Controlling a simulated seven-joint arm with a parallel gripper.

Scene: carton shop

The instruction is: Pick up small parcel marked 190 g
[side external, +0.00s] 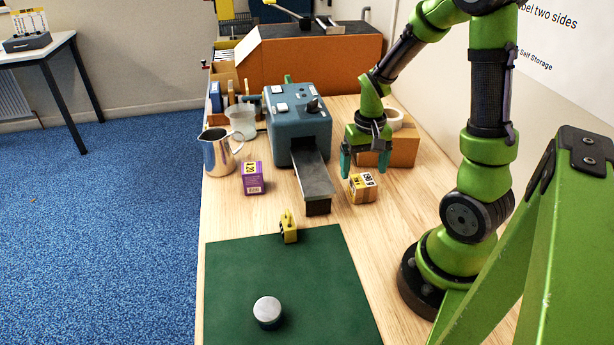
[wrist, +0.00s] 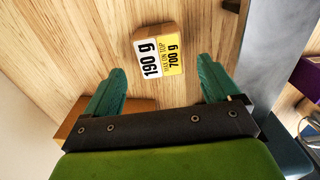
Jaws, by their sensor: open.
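The small brown parcel (side external: 363,188) sits on the wooden table, right of the blue-grey machine's chute. In the wrist view its top (wrist: 158,50) carries a white label reading 190 g and a yellow label reading 700 g with small text that seems to say max on top. My gripper (side external: 364,172) is open, pointing down, with teal fingers just above and behind the parcel in the side view. In the wrist view the parcel lies ahead of the open fingers (wrist: 162,72), roughly centred between their lines and not between the pads.
The machine (side external: 297,125) and its dark chute (side external: 316,187) stand left of the parcel. A larger carton (side external: 404,149) with a tape roll is behind my gripper. A purple parcel (side external: 252,179), metal jug (side external: 217,153), yellow item (side external: 288,228) and green mat (side external: 285,270) are further left and nearer.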

